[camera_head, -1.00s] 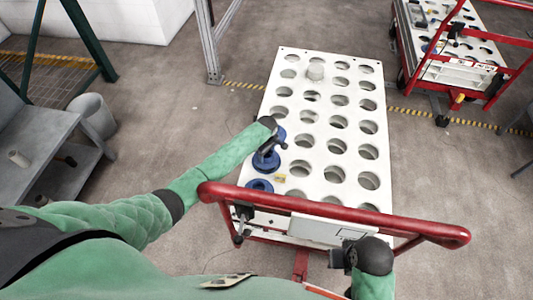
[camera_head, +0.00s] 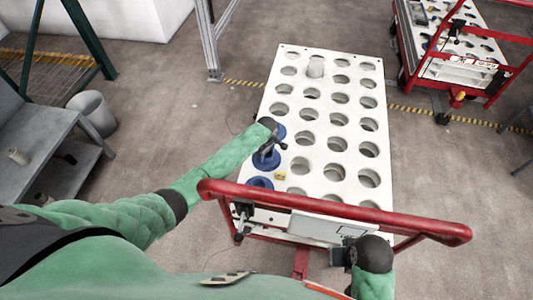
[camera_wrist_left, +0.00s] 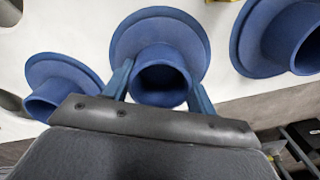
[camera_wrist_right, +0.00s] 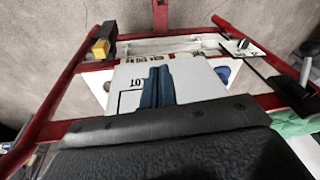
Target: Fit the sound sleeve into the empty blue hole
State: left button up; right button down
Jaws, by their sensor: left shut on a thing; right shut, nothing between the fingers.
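Three blue flanged collars stand along the left edge of the white holed board (camera_head: 357,87). My left gripper (camera_head: 273,145) is over the middle collar (camera_head: 265,161). In the left wrist view its two fingers lie on either side of that collar's tube (camera_wrist_left: 160,82), shut on it, with the wide flange (camera_wrist_left: 155,30) behind. The near collar (camera_head: 260,183) and the far collar (camera_head: 279,131) are partly covered. My right gripper (camera_wrist_right: 158,87) is shut and empty above the cart's front.
A red handle bar (camera_head: 335,207) crosses the board's near end. A small yellow piece (camera_head: 280,176) lies beside the near collar. Another red cart (camera_head: 455,50) stands at the back right.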

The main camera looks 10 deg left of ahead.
pick_arm(q)
jog(key=shift+f, duration=0.15)
jog(key=o, duration=1.2)
pick_arm(e)
jog(key=shift+f, duration=0.1)
pick_arm(q)
notch_tip(320, 180, up, 7)
jog(key=shift+f+b, duration=0.15)
jog(key=shift+b, duration=0.2)
jog(key=shift+r, duration=0.55)
pick_arm(e)
jog(key=shift+w+d+f, duration=0.15)
jog(key=shift+f, duration=1)
jog(key=shift+w+d+f, duration=0.15)
jog(key=shift+f, duration=0.95)
pick_arm(q)
jog(key=shift+a, duration=0.1)
